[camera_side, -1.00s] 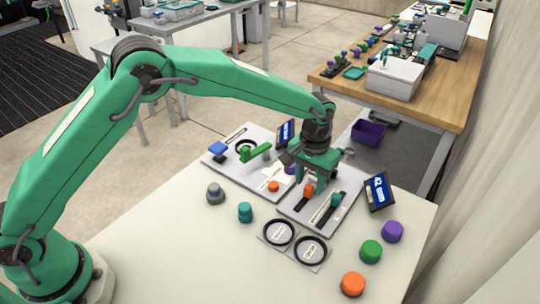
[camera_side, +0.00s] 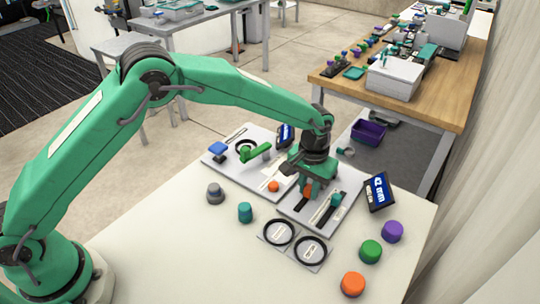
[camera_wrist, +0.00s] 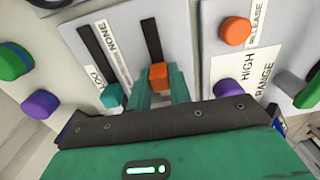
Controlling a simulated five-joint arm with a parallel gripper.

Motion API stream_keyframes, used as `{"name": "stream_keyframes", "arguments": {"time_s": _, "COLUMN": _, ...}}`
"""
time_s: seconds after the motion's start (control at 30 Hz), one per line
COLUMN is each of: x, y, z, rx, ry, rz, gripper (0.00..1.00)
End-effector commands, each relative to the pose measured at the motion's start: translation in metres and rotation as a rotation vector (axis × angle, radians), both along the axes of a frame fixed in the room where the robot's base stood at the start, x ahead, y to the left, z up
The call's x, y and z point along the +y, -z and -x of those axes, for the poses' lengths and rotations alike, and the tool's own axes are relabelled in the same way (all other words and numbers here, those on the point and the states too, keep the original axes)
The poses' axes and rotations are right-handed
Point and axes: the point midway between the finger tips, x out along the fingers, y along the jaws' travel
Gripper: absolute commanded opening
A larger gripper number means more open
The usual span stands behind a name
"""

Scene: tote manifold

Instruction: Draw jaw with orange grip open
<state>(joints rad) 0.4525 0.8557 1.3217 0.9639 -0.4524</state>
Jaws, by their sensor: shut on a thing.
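The orange grip (camera_wrist: 158,77) of the jaw sits in a dark slot on a light grey panel (camera_wrist: 188,30). My gripper (camera_wrist: 161,90) is shut on it, with one green finger on each side. In the side view the orange grip (camera_side: 308,189) shows small between the fingers of my gripper (camera_side: 309,191), on the right-hand panel. A teal grip (camera_wrist: 112,96) sits in a parallel slot beside it, and also shows in the side view (camera_side: 336,199). The inner part of the jaw is hidden by my gripper.
A display reading 42 mm (camera_side: 379,191) stands right of the panel. Two black rings (camera_side: 310,250) lie in front. Orange (camera_side: 352,284), green (camera_side: 371,251) and purple (camera_side: 392,231) knobs stand at the right. A left panel holds a green lever (camera_side: 256,152) and an orange button (camera_side: 273,186).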

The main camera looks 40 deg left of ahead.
Motion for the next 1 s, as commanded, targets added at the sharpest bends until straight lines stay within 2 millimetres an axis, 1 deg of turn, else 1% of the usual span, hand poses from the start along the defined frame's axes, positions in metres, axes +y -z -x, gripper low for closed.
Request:
{"name": "stream_keyframes", "arguments": {"time_s": 0.17, "x": 0.000, "y": 0.000, "z": 0.006, "rx": 0.002, "ry": 0.000, "rz": -0.001, "gripper": 0.00}}
{"name": "stream_keyframes", "arguments": {"time_s": 0.53, "x": -0.001, "y": -0.001, "z": 0.038, "rx": 0.001, "ry": 0.001, "rz": 0.000, "gripper": 0.00}}
{"name": "stream_keyframes", "arguments": {"time_s": 0.7, "x": 0.000, "y": 0.000, "z": 0.044, "rx": 0.002, "ry": 0.000, "rz": -0.001, "gripper": 0.00}}
{"name": "stream_keyframes", "arguments": {"time_s": 0.93, "x": 0.000, "y": 0.000, "z": 0.045, "rx": 0.007, "ry": 0.002, "rz": -0.004, "gripper": 0.00}}
{"name": "stream_keyframes", "arguments": {"time_s": 0.97, "x": 0.000, "y": 0.000, "z": 0.045, "rx": 0.007, "ry": 0.002, "rz": -0.004, "gripper": 0.24}}
{"name": "stream_keyframes", "arguments": {"time_s": 1.0, "x": 0.000, "y": 0.000, "z": 0.045, "rx": 0.007, "ry": 0.002, "rz": -0.004, "gripper": 0.32}}
